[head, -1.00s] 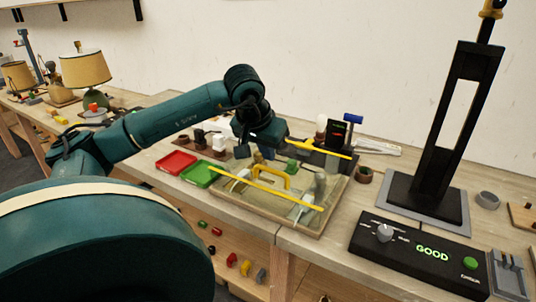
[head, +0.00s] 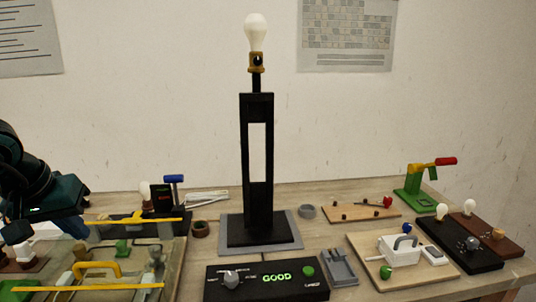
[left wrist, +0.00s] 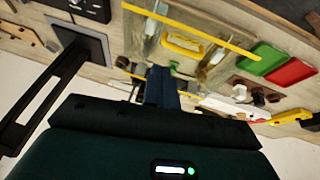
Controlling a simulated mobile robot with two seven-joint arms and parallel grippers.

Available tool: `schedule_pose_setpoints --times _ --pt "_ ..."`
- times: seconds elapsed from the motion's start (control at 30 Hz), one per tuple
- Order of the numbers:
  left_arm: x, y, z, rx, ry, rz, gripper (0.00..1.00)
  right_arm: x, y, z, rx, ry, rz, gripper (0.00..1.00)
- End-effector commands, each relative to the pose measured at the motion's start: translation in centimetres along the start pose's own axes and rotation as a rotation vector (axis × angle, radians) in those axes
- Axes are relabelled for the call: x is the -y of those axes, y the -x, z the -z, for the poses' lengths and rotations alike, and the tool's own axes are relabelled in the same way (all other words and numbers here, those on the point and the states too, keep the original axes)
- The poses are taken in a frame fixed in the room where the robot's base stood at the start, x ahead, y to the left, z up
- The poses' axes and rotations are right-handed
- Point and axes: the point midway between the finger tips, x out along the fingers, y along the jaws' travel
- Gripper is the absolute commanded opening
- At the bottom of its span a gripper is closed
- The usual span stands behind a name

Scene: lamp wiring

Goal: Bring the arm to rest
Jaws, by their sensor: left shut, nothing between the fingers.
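My left arm comes in at the left edge of the head view, and its gripper (head: 72,226) points down over the left part of the bench. In the left wrist view the gripper fingers (left wrist: 160,86) are together with nothing between them. Below and beyond them lies a board with a yellow bar and a yellow handle (left wrist: 184,46). The handle also shows in the head view (head: 97,268). The gripper appears to be above the bench items. My right gripper is in neither view.
A tall black lamp (head: 257,170) with a white bulb (head: 256,32) stands mid-bench. A black tester (head: 266,281) reading GOOD lies in front. Boards with bulbs (head: 460,245) and a green clamp (head: 414,190) are at right. Red (left wrist: 290,74) and green trays (left wrist: 262,58) show in the wrist view.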

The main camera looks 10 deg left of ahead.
Motion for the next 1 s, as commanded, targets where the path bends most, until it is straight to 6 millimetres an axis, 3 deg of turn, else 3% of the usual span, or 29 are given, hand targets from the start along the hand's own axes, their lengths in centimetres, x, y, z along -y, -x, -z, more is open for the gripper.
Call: schedule_pose_setpoints --times 0.03,0.17,0.3,0.4,0.5,0.53,0.63,0.7,0.8,0.9,1.0 --pt "-1.9 -2.0 -1.3 0.063 0.063 -0.096 0.0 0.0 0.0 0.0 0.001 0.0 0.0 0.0" --pt "-9.1 -6.3 -5.8 0.324 0.385 -0.426 0.0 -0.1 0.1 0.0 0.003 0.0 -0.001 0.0" --pt "-17.5 -8.0 -10.7 0.858 1.039 -0.771 0.0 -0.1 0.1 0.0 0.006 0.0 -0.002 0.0" --pt "-20.6 -8.4 -11.4 1.328 1.61 -0.878 0.0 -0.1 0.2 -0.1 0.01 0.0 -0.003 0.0" --pt "-20.8 -10.9 -11.4 1.84 2.221 -0.83 0.0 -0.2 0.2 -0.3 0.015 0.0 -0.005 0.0" --pt "-20.4 -12.2 -11.5 -1.894 -2.281 0.742 0.0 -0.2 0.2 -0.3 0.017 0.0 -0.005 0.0" --pt "-18.3 -17.9 -14.2 -1.472 -1.752 0.274 0.0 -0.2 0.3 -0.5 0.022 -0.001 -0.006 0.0" --pt "-17.1 -21.7 -17.4 -1.207 -1.418 0.059 0.0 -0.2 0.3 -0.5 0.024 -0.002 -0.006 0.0" --pt "-16.1 -25.4 -22.5 -0.911 -1.051 -0.125 0.0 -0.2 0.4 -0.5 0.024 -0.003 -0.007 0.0" --pt "-15.8 -27.4 -26.9 -0.7 -0.789 -0.229 0.0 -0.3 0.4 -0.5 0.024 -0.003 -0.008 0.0" --pt "-15.9 -28.3 -29.8 -0.57 -0.631 -0.281 0.0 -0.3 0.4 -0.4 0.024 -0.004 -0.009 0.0"
